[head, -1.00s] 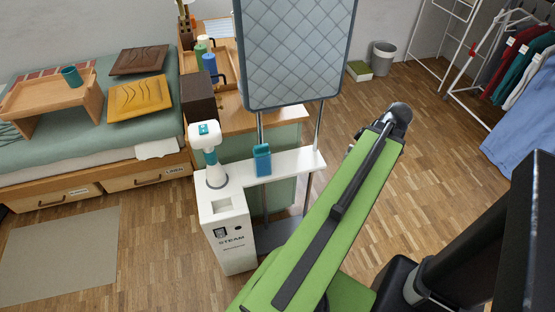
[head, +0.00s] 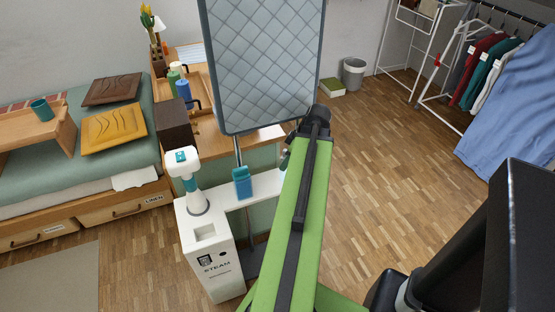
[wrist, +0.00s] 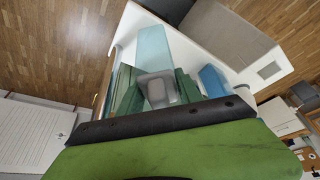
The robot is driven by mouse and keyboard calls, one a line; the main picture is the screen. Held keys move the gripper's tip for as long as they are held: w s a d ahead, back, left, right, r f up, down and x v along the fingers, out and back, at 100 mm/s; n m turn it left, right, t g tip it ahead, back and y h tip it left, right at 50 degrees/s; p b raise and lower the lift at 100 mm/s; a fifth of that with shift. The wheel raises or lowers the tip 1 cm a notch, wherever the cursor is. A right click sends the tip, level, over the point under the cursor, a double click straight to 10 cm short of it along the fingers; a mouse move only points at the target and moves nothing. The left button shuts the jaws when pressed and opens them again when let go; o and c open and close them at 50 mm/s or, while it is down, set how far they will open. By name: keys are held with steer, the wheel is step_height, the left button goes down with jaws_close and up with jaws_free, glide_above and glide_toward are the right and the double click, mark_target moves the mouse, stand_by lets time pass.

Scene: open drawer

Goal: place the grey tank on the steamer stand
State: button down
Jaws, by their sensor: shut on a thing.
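In the wrist view, my gripper (wrist: 157,94) has its green fingers closed around a small grey tank (wrist: 160,86). Its lower part is hidden by my gripper. The steamer stand (head: 207,250) is white and marked STEAM. It has a square recess on top, a white and teal steamer head standing on it, and a white shelf (head: 262,186) reaching right. My arm ends over the right part of this shelf in the head view, hiding the gripper and most of what it holds. The white stand also shows beyond the fingers in the wrist view (wrist: 130,22).
A blue bottle (head: 243,183) stands on the shelf. A quilted panel (head: 262,60) rises on poles just behind it, close to my arm. A wooden desk and bed stand at the left. A clothes rack (head: 455,75) is at the right.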

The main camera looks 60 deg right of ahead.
mark_target(284, 150)
steer(key=w, duration=0.1)
steer(key=w+f+b, duration=0.2)
steer(key=w, duration=0.1)
steer(key=shift+a, duration=0.3)
steer(key=c, duration=0.8)
jaws_free()
steer(key=shift+s+r, duration=0.1)
steer(key=shift+r, duration=0.1)
steer(key=p+v, duration=0.6)
steer(key=shift+r+p, duration=0.3)
steer(key=shift+r, duration=0.05)
steer(key=shift+s+d+f+b, duration=0.25)
steer(key=shift+s+f+b, duration=0.45)
steer(key=shift+s+f, duration=0.3)
steer(key=s, duration=0.6)
steer(key=s+d, duration=0.1)
steer(key=s, duration=0.2)
steer(key=shift+s+r, duration=0.25)
